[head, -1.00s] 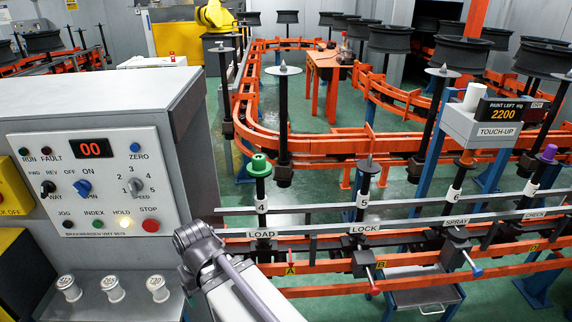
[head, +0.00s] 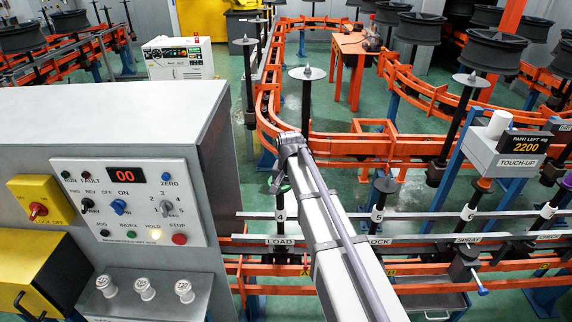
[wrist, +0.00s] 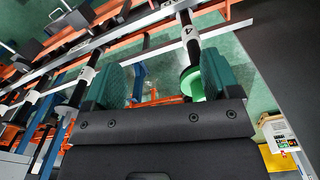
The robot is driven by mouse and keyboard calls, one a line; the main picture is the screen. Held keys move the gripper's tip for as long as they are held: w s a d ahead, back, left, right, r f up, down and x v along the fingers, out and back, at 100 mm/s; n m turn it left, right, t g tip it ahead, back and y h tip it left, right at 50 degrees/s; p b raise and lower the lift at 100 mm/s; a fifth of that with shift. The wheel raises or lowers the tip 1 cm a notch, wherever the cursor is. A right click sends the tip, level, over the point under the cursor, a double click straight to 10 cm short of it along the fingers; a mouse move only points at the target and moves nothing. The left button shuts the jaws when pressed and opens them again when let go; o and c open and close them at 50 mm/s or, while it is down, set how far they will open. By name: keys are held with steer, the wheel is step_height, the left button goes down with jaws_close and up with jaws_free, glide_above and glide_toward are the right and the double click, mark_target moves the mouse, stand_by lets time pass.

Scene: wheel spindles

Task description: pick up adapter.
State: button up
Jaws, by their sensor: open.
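The adapter appears as a bright green flanged piece (wrist: 187,84) on the spindle marked 4 in the wrist view. My gripper (wrist: 160,84) is open, with one teal-padded finger on each side. The green adapter shows between the fingers, nearer the right one; I cannot tell whether it touches that finger. It is not held. In the head view my arm's end covers most of the top of spindle 4 (head: 280,214), above the LOAD label, so the adapter is largely hidden there.
Spindle 5 (head: 378,214) stands right of my arm, with spindle 6 (head: 467,213) farther right. Grey rails (head: 440,215) and orange rails run across the front. The grey control cabinet (head: 100,110) stands close on the left. A tall spindle (head: 306,105) rises behind.

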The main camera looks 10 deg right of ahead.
steer(key=w+r+m+p, duration=0.1)
steer(key=w+r+m, duration=0.2)
steer(key=w, duration=0.4)
steer(key=w+r+m+p, duration=0.2)
steer(key=w+m, duration=0.2)
steer(key=w, duration=0.3)
step_height(320, 180, down, 11)
steer(key=b, duration=1.1)
steer(key=shift+w+a+r, duration=0.1)
steer(key=shift+r, duration=0.3)
steer(key=shift+c, duration=0.5)
steer(key=c, duration=1)
steer(key=shift+o, duration=0.2)
